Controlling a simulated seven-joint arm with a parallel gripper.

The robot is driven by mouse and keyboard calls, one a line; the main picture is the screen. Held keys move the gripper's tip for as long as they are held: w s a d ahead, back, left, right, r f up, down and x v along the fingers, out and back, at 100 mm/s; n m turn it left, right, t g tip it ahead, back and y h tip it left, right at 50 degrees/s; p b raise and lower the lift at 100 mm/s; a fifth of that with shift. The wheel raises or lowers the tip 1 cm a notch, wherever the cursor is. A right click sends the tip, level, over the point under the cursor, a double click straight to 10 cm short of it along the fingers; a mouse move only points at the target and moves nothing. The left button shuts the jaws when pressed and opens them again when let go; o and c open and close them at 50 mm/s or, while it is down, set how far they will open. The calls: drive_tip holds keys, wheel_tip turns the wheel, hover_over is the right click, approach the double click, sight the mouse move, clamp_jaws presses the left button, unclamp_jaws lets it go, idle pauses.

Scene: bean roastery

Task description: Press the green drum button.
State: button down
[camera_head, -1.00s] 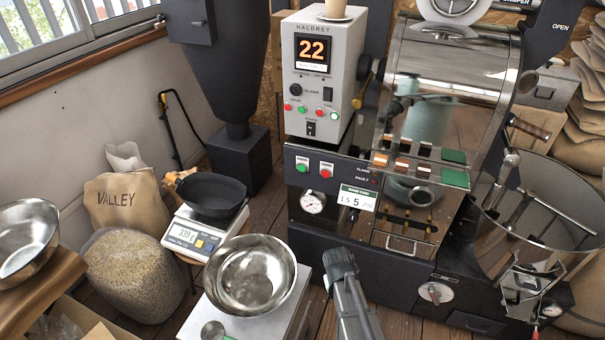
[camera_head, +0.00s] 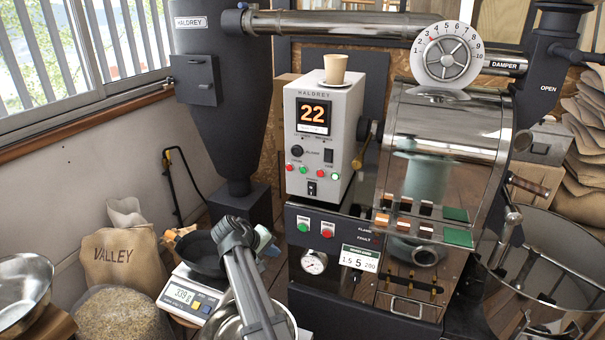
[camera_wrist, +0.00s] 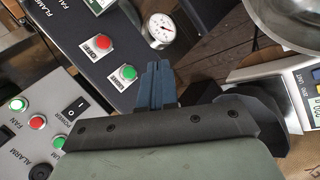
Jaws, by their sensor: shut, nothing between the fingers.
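On the dark front panel of the roaster, a round green button (camera_head: 303,227) sits to the left of a red button (camera_head: 327,232). My gripper (camera_head: 266,241) is to the left of this panel, apart from the button. In the wrist view its blue fingers (camera_wrist: 158,72) are together and empty, pointing past the right side of the green button. The gap in depth is hard to judge. The grey control box (camera_head: 322,140) above also carries red and green buttons.
A pressure gauge (camera_head: 314,262) is below the panel. A scale (camera_head: 190,297) with a black pan (camera_head: 204,262) and a steel bowl (camera_head: 226,328) stand left and below, partly behind my arm. A paper cup (camera_head: 335,68) tops the control box.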

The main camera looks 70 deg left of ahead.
sight(303, 170)
drive_tip(key=w+a+r+n+t+h, duration=0.1)
drive_tip(key=w+a+r+n+t, duration=0.1)
drive_tip(key=r, duration=0.6)
drive_tip(key=w+a+r+n+t+h, duration=0.1)
drive_tip(key=w+a+r+n+t, duration=0.1)
drive_tip(key=w+a+r+t, duration=0.3)
wheel_tip(303, 170, up, 3)
drive_tip(key=shift+f+n+t, duration=0.1)
drive_tip(key=shift+n+t, duration=0.2)
drive_tip(key=shift+w+a, duration=0.1)
drive_tip(key=shift+w+a, duration=3)
drive_tip(key=shift+w, duration=0.05)
drive_tip(key=shift+a, duration=0.1)
drive_tip(key=shift+w+a, duration=0.2)
drive_tip(key=shift+w, duration=0.05)
